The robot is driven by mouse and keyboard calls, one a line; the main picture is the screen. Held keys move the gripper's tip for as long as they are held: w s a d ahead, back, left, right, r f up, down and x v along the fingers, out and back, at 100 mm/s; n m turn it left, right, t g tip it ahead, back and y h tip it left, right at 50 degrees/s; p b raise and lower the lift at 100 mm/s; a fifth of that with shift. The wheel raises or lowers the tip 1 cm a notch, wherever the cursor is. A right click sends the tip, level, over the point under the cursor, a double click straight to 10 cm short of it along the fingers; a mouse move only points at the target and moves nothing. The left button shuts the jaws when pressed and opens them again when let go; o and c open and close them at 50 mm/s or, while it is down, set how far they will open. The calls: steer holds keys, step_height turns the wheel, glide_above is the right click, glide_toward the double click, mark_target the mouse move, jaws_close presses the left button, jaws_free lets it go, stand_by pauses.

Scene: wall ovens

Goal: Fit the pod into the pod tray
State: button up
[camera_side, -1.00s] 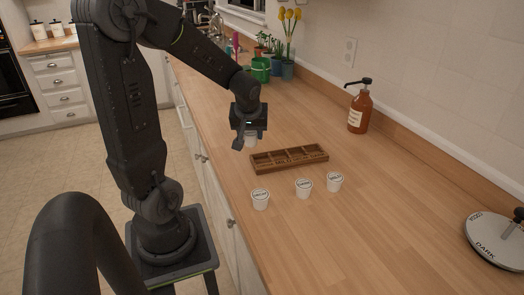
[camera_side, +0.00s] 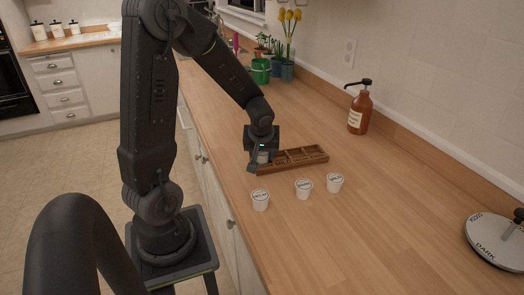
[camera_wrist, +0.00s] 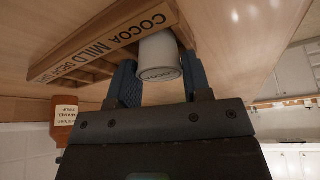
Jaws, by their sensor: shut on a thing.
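A white pod (camera_wrist: 160,58) is between the two fingers of my gripper (camera_wrist: 160,84) in the wrist view, with lettering on its lid. My gripper (camera_side: 259,162) is shut on this pod, which shows partly in the side view (camera_side: 263,157). The brown wooden pod tray (camera_side: 300,158) lies on the counter, and my gripper is at its left end, covering that part. The tray front (camera_wrist: 105,42) reads COCOA, MILD, DECAF and a further label in the wrist view. I cannot tell whether the pod is inside the end compartment or just above it.
Three white pods stand in front of the tray: left (camera_side: 260,200), middle (camera_side: 303,189) and right (camera_side: 335,182). A brown pump bottle (camera_side: 359,112) stands near the wall. Potted plants (camera_side: 287,70) are at the back.

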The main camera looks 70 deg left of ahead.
steer(key=o, duration=0.9)
steer(key=shift+d+r, duration=0.1)
steer(key=shift+r, duration=0.3)
steer(key=v, duration=1.1)
steer(key=s+d+r+m+t+h, duration=0.1)
steer(key=s+d+m, duration=0.1)
steer(key=d+m, duration=0.2)
steer(key=s+d+r+m+t+h, duration=0.1)
steer(key=s+d+r+m+h, duration=0.1)
steer(key=d, duration=0.6)
steer(key=s+d+r+m+t+h, duration=0.1)
steer(key=s+d+r+m, duration=0.1)
steer(key=d+m, duration=0.4)
steer(key=shift+s+d+m+t, duration=0.25)
steer(key=shift+s+m, duration=0.25)
steer(key=shift+s, duration=0.4)
